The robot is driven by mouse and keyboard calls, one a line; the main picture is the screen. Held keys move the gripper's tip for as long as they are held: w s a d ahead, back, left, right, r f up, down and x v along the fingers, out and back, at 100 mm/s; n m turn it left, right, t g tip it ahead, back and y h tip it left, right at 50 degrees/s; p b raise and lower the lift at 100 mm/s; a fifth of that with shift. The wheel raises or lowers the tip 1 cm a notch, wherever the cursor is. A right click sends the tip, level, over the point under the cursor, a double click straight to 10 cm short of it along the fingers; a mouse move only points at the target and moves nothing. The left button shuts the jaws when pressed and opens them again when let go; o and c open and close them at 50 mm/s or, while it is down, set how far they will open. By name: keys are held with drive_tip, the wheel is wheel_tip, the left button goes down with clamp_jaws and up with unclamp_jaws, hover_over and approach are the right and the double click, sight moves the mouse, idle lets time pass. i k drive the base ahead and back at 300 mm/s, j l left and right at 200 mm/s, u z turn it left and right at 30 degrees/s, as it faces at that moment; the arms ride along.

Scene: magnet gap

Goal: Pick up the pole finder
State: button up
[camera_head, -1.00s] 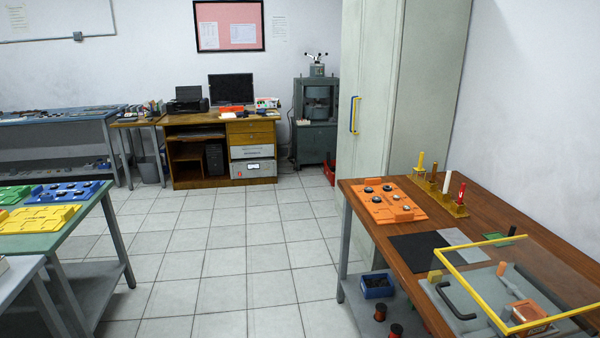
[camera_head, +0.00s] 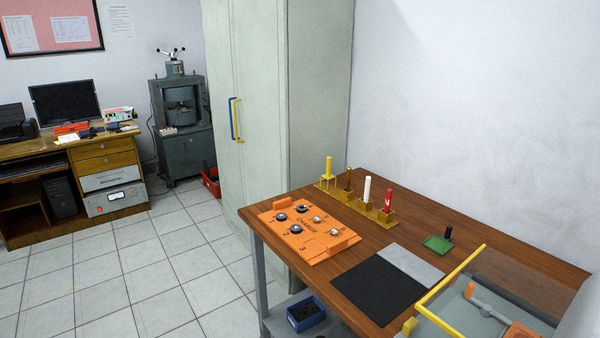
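I cannot tell for certain which thing is the pole finder. Several upright rods stand in yellow holders (camera_head: 358,207) at the back of the brown wooden table: a yellow rod (camera_head: 328,166), a dark brown rod (camera_head: 348,179), a white rod (camera_head: 367,188) and a red one (camera_head: 388,198) with a pale mark. A short black upright piece (camera_head: 448,232) stands at a small green tray (camera_head: 437,244) to their right. My gripper is not in view.
An orange board (camera_head: 308,232) with several round discs lies at the table's left. A black mat (camera_head: 378,291) and grey plate (camera_head: 411,263) lie in front. A yellow-framed clear panel (camera_head: 450,280) stands at right. A tall cabinet (camera_head: 315,100) is behind.

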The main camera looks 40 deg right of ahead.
sight(328, 176)
drive_tip(key=i+j+z, duration=0.1)
drive_tip(key=i+z, duration=0.25)
drive_tip(key=i, duration=0.15)
drive_tip(key=i+j+z, duration=0.3)
drive_tip(key=i, duration=0.2)
drive_tip(key=i+j+z, duration=0.2)
drive_tip(key=i+z, duration=0.2)
drive_tip(key=i+j+z, duration=0.25)
drive_tip(key=z, duration=0.2)
drive_tip(key=i+j+z, duration=0.35)
drive_tip(key=i+j, duration=0.45)
drive_tip(key=i, duration=0.1)
